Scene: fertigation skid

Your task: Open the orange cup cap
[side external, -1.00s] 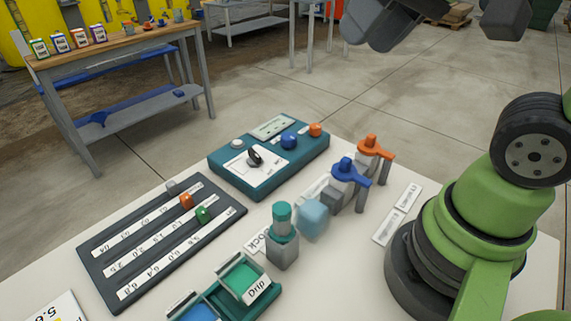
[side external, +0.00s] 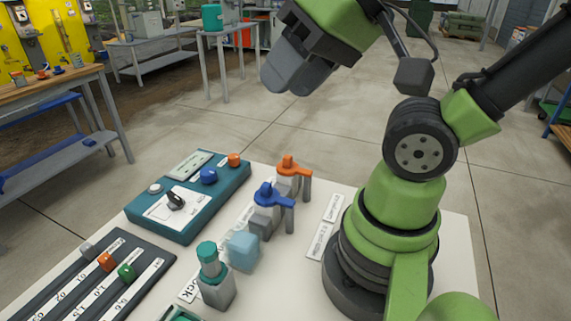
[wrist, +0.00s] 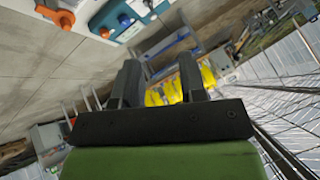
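The orange cap (side external: 290,164), a round top with a side tab, sits on a grey block with a post beside it, right of centre on the white table in the side view. It also shows at the upper left edge of the wrist view (wrist: 55,16), partly cut off. A like blue cap (side external: 268,194) is just in front of it. My gripper (side external: 289,84) is high above and beyond the table, well apart from the orange cap. In the wrist view its two fingers (wrist: 160,65) stand apart with nothing between them.
A teal control box (side external: 160,226) with white, blue and orange knobs is left of the caps. A teal-topped grey post (side external: 214,278), a pale blue block (side external: 243,250) and a slider panel (side external: 75,284) are nearer the camera. The air around the orange cap is clear.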

